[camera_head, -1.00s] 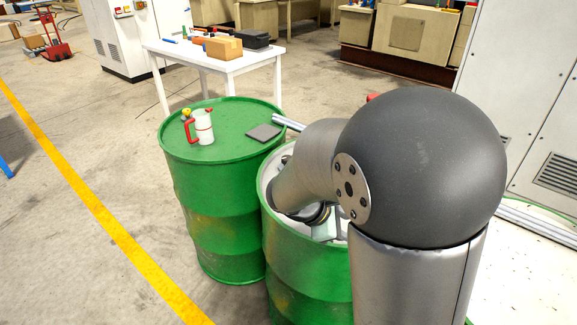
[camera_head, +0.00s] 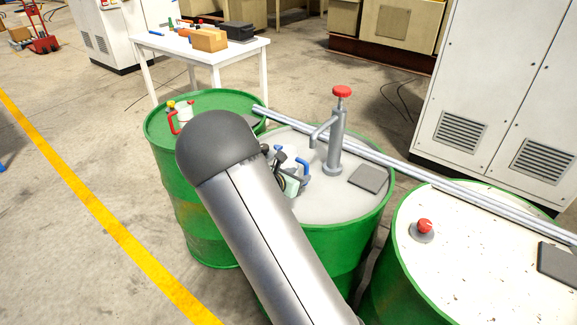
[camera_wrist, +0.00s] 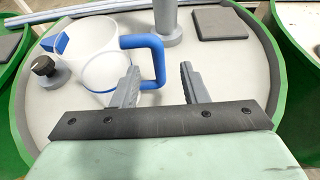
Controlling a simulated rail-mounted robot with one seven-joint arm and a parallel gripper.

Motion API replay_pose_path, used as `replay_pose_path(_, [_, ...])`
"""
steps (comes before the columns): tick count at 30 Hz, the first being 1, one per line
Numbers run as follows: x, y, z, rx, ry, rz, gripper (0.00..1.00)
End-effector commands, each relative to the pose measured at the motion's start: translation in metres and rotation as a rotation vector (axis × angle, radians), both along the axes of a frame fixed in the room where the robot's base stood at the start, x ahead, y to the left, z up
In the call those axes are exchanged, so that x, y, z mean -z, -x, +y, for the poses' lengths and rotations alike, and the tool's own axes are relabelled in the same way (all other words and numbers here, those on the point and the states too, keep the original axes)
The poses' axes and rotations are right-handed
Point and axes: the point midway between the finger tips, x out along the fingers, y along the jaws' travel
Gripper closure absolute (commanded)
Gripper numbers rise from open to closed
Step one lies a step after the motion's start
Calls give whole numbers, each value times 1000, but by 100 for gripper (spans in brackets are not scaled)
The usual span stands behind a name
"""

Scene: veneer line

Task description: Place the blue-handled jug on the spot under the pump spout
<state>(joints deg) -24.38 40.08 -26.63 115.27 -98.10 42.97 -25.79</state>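The blue-handled jug is a clear, white-looking vessel with a blue handle (camera_wrist: 158,62) on its right side. In the wrist view the jug (camera_wrist: 88,42) stands on the middle green drum's pale top. My gripper (camera_wrist: 161,78) is open, and the handle shows between its two fingertips; I see no contact. In the head view my arm hides most of the jug, but the blue handle (camera_head: 304,171) shows. The grey pump (camera_head: 336,140) with a red knob stands on the same drum. Its spout (camera_head: 322,128) points left, towards the jug. A marked spot under it is not clear.
A black knob (camera_wrist: 43,65) sits left of the jug. A dark square pad (camera_head: 368,178) lies right of the pump. A red-handled jug (camera_head: 183,113) stands on the left drum. The right drum (camera_head: 470,250) carries a red button.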

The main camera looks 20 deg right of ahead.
Motion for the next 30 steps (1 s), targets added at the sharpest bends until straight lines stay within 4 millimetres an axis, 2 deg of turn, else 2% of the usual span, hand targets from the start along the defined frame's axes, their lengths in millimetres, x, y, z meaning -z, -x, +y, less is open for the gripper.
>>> replay_pose_path(5, [4, -5, -9, 1, 1, 1, 60])
replay_pose_path(15, [26, -26, -41, 2, 0, 1, 60])
replay_pose_path(23, [28, -29, -44, 0, -1, -2, 60])
replay_pose_path(24, [28, -29, -44, 0, -1, -2, 63])
replay_pose_path(28, [28, -29, -44, 0, -1, 0, 99])
replay_pose_path(30, [28, -29, -44, 0, -1, 0, 100])
